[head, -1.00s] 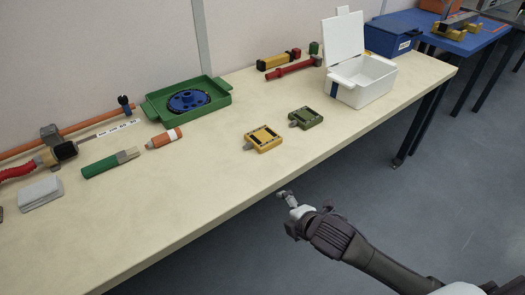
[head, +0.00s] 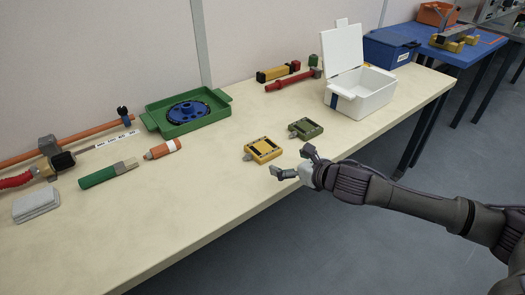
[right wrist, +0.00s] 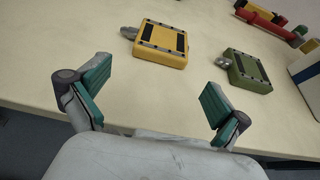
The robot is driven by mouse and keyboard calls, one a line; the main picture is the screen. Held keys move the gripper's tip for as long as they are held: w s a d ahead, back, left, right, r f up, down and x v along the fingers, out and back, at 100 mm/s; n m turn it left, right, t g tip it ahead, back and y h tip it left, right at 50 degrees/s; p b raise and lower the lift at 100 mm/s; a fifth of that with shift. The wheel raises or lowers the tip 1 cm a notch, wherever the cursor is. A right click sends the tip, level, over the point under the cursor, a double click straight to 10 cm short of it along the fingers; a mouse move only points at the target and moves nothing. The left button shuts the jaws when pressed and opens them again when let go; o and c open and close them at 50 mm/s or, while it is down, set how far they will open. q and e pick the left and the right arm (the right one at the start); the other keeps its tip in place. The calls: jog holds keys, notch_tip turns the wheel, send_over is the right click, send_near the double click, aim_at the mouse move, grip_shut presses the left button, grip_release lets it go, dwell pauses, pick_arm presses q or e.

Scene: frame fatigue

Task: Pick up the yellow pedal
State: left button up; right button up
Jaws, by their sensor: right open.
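The yellow pedal (head: 263,150) lies flat on the pale table, its small grey stub pointing toward the lower left. It also shows in the right wrist view (right wrist: 162,45), beyond the fingertips and roughly ahead of the gap between them. My right gripper (head: 292,162) is at the table's front edge, just right of and nearer than the yellow pedal. Its fingers are spread and empty, as the right wrist view (right wrist: 155,90) also shows. It is apart from the pedal. My left gripper is not in view.
A similar green pedal (head: 305,129) lies close by, right of and behind the yellow one. A white open box (head: 358,95) stands further right. A green tray (head: 185,118) with a blue disc is at the back.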

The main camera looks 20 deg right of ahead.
aim_at(271, 154)
jog(key=x, duration=0.3)
jog(key=shift+w, duration=0.15)
jog(key=b+x, duration=0.1)
jog(key=x, duration=0.3)
jog(key=shift+w+f, duration=0.2)
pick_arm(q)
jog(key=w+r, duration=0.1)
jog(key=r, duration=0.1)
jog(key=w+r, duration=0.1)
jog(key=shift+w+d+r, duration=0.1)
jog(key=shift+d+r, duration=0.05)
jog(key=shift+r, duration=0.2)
pick_arm(e)
jog(key=c, duration=0.8)
jog(key=shift+r, duration=0.1)
jog(key=shift+c, duration=0.9)
jog(key=shift+r, duration=0.1)
